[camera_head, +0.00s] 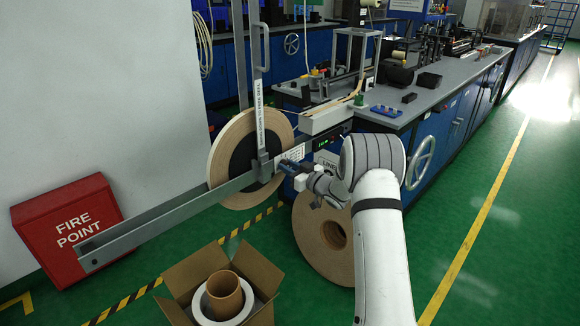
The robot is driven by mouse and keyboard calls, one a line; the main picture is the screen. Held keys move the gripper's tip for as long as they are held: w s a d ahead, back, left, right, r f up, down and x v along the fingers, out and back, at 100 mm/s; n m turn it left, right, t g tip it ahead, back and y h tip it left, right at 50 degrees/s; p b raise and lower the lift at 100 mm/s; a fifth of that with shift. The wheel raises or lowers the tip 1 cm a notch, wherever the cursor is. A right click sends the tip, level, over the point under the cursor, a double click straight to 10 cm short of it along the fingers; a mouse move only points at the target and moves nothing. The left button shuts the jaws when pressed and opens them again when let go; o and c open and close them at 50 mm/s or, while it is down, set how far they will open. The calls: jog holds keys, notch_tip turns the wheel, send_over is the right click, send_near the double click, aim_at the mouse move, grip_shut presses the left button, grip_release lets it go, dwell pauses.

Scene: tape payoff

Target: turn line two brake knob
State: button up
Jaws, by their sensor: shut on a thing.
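A large tan tape roll (224,148) with a dark hub hangs upright at a grey metal arm (150,222). A label with text runs down a vertical bar in front of the roll. My gripper (284,166) is at the right end of the grey arm, just right of the roll's hub, shut on the brake knob. The knob itself is mostly hidden by the fingers and too small to make out its turn.
A second tan roll (311,240) leans below my wrist. An open cardboard box (262,276) with a roll and brown core stands at the front. A red FIRE POINT box (66,229) is left. The green floor (500,270) right is clear.

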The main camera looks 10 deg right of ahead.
jog(key=shift+d, duration=0.1)
jog(key=o, duration=1)
jog(key=v, duration=0.7)
jog(key=shift+s+d, duration=0.25)
